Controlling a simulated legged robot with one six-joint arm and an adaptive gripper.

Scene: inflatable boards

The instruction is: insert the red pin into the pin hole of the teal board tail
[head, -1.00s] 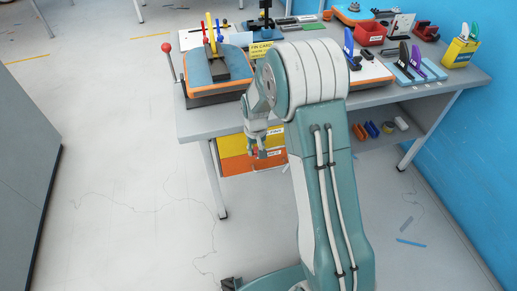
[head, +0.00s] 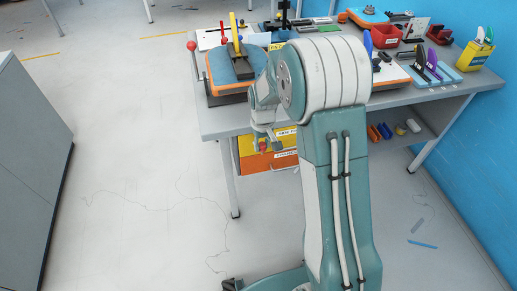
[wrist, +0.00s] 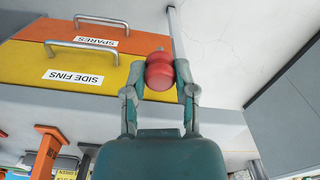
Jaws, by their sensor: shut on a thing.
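My gripper (wrist: 159,88) is shut on the red pin (wrist: 159,70). Its rounded red head shows between the fingertips in the wrist view; its shaft cannot be made out. In the head view my gripper (head: 266,145) hangs low before the workbench's front, beside the drawers, with a bit of red at its tip. The teal board tail (head: 219,68), with an orange edge, lies on the bench's left end, above and left of my gripper. A black block with a yellow upright piece stands on it. The pin hole cannot be made out.
The grey workbench (head: 213,124) has yellow and orange drawers (wrist: 75,70) close to my gripper. A red-knobbed rod (head: 191,46) stands at the board's left. A grey cabinet (head: 30,165) is at far left. Floor between cabinet and bench is clear.

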